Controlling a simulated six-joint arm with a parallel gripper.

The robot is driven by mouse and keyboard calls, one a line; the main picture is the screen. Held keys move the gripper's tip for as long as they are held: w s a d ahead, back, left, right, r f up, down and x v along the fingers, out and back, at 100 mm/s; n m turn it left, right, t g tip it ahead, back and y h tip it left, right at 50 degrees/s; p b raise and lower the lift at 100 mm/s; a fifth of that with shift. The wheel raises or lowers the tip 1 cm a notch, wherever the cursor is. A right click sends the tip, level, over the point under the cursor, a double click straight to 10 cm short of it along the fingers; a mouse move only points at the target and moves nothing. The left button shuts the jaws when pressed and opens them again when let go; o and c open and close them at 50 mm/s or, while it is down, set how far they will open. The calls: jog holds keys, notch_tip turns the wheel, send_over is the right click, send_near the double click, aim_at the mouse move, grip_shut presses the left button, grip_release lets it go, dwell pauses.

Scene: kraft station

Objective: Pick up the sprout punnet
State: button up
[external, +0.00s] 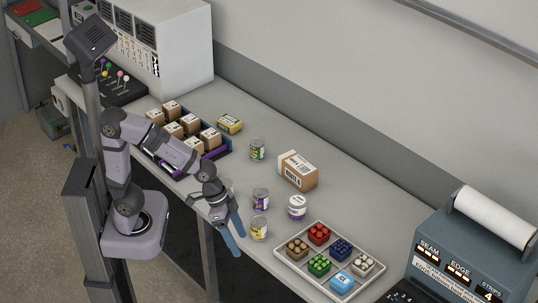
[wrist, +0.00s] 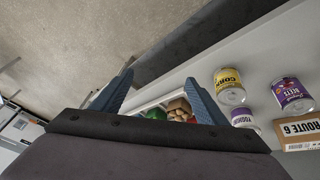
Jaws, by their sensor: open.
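The punnets sit in a white tray (external: 346,293) at the front right of the bench. The green punnet (external: 319,265), which looks like the sprout one, is in the tray's front row, between a brown punnet (external: 297,249) and a light blue pack (external: 341,282). It also shows in the wrist view, as a green patch (wrist: 155,114) partly hidden by my gripper body. My gripper (external: 236,236) is open and empty. It points down near the bench's front edge, left of the tray and apart from it. In the wrist view its fingers (wrist: 159,82) are spread.
A corn can (external: 259,228), a beets can (external: 261,200) and a yoghurt tub (external: 297,208) stand close to my gripper. A Route 6 parcel (external: 302,172) lies behind them. Red (external: 319,234), dark blue (external: 341,249) and white (external: 362,265) punnets fill the tray's back row.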

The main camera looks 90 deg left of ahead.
jog(key=w+d+r+n+t+y+b, duration=0.1)
jog(key=w+d+r+t+b, duration=0.2)
jog(key=w, duration=0.6)
jog(key=w+d+r+n+t+b, duration=0.1)
jog(key=w+d+t+b, duration=0.3)
jog(key=w, duration=0.4)
jog(key=w+d+r+n+t+y+b, duration=0.1)
jog(key=w+d+r+t+b, duration=0.2)
jog(key=w, duration=0.6)
jog(key=n+g+y+b, duration=0.2)
jog(key=n+y+b, duration=0.4)
jog(key=y, duration=0.7)
send_over(313, 266)
jog(key=v, duration=0.5)
notch_tip(313, 266, down, 9)
jog(key=n, duration=0.1)
jog(key=shift+t, duration=0.3)
jog(key=f, duration=0.2)
jog(key=f+p, duration=0.1)
jog(key=f, duration=0.2)
jog(key=shift+w+a+f, duration=0.15)
jog(key=shift+a+f, duration=0.1)
jog(key=shift+p+x, duration=0.65)
jog(key=shift+x, duration=3)
jog(key=shift+f, duration=0.2)
jog(key=c, duration=1.1)
